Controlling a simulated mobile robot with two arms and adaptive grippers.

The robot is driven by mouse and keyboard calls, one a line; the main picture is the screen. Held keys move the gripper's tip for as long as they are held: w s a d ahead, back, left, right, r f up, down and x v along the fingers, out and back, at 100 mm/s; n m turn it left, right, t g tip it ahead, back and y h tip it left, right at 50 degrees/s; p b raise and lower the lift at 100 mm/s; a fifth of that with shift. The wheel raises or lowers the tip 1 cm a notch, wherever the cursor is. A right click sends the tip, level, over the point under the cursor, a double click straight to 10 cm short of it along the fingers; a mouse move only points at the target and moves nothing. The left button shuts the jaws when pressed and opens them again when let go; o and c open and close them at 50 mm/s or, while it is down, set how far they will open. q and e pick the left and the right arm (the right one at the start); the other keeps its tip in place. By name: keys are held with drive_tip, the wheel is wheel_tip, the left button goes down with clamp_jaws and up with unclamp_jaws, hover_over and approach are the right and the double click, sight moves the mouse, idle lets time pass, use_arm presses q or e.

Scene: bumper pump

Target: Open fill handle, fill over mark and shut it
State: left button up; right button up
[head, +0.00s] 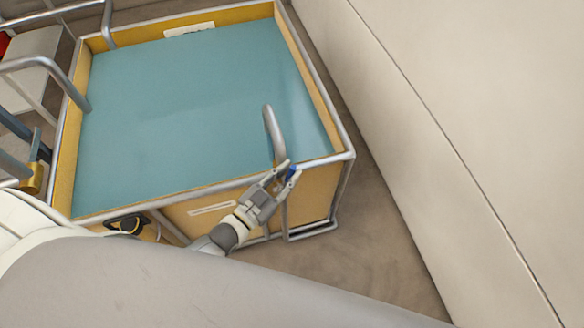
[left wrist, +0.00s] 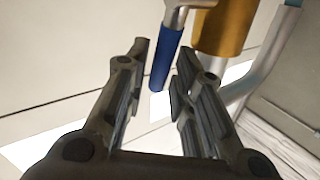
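The blue fill handle (head: 292,171) is at the near right corner of the tank, below the bent metal spout (head: 273,130). In the left wrist view the blue handle (left wrist: 161,66) hangs from a silver stem. My left gripper (head: 288,168) is open, with its fingers on either side of the handle; a gap shows, and contact cannot be told. The yellow tank (head: 311,85) has a flat teal surface (head: 190,110) inside, which looks like water. A white strip mark (head: 189,30) is on the back wall, just above that surface. My right gripper is not in view.
Metal rails (head: 350,165) frame the tank. A white label (head: 212,208) is on its near side. A large beige wall or panel (head: 470,110) stands to the right, with a strip of brown floor (head: 385,240) between. Bent tubes (head: 60,75) are at the left.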

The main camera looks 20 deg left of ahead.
use_arm(q)
drive_tip(key=shift+x, duration=0.85)
drive_tip(key=shift+c, duration=0.3)
clamp_jaws()
